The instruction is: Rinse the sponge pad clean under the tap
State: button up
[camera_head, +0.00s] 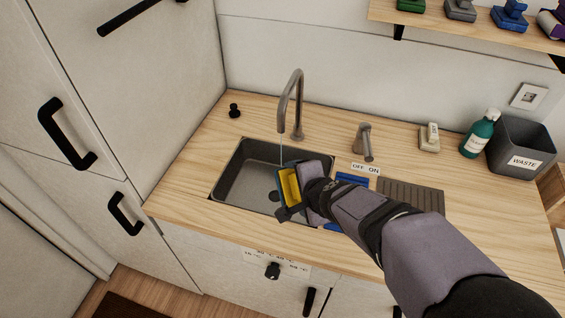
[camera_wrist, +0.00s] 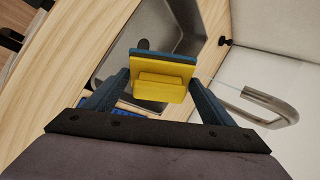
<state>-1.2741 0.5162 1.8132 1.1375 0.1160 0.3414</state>
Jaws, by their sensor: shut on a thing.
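The sponge pad (camera_head: 290,187) is a yellow block with a dark blue layer on one face. My gripper (camera_head: 286,208) is shut on it and holds it over the right part of the dark sink basin (camera_head: 240,170). In the wrist view the pad (camera_wrist: 165,70) sits between my two blue fingers (camera_wrist: 160,88), yellow grip side towards the camera. The grey curved tap (camera_head: 297,100) stands behind the basin. A thin stream falls from its spout near the pad; whether it strikes the pad is unclear. A tap lever (camera_head: 365,142) stands behind an OFF/ON label (camera_head: 365,169).
A ribbed drainboard (camera_head: 415,195) and blue items (camera_head: 350,180) lie right of the basin. A soap-like block (camera_head: 430,138), a teal bottle (camera_head: 480,135) and a WASTE bin (camera_head: 520,145) stand further right. A small black knob (camera_head: 235,110) is at the back left. A shelf (camera_head: 470,25) hangs above.

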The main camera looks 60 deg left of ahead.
dwell(0.6)
jog(key=s+v, duration=0.1)
jog(key=v, duration=0.5)
jog(key=shift+d+p, duration=0.25)
jog(key=shift+p, duration=0.2)
jog(key=shift+f, duration=0.15)
